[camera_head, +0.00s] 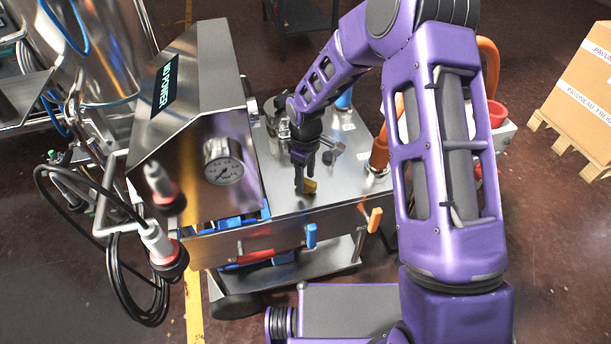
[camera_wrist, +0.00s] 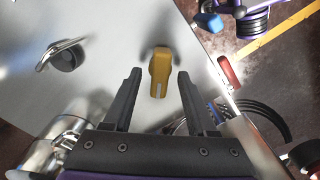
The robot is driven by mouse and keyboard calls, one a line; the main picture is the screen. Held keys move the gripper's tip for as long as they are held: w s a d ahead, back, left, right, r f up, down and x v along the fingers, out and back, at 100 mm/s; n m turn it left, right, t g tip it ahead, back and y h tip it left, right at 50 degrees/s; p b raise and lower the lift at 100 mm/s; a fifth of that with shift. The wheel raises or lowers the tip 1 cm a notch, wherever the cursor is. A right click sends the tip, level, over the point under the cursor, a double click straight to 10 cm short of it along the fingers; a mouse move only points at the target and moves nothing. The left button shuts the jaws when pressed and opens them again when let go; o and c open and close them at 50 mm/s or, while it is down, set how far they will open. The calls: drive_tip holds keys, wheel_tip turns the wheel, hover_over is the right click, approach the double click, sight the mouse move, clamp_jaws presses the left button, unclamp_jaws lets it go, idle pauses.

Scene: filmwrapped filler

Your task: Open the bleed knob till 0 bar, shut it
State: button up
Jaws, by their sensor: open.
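The yellow knob (camera_head: 310,186), seemingly the bleed knob, stands on the machine's steel top near its front edge. In the wrist view the yellow knob (camera_wrist: 160,72) lies between and ahead of the two dark fingers, with a gap on each side. My gripper (camera_head: 302,181) is open and points down at the knob; it also shows in the wrist view (camera_wrist: 160,77). No finger visibly touches the knob. The round pressure gauge (camera_head: 223,162) is on the steel housing left of my gripper; its needle is too small to read surely.
A blue handle (camera_head: 311,235), an orange handle (camera_head: 375,219) and a red handle (camera_head: 256,256) are along the machine's front. An orange-based fitting (camera_head: 379,155) stands right of the knob. A lever fitting (camera_wrist: 62,56) rises from the top. A pallet with boxes (camera_head: 580,85) is far right.

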sight(306, 180)
wheel_tip(306, 180, up, 18)
drive_tip(key=p, duration=0.2)
drive_tip(key=shift+f, duration=0.25)
idle(0.4)
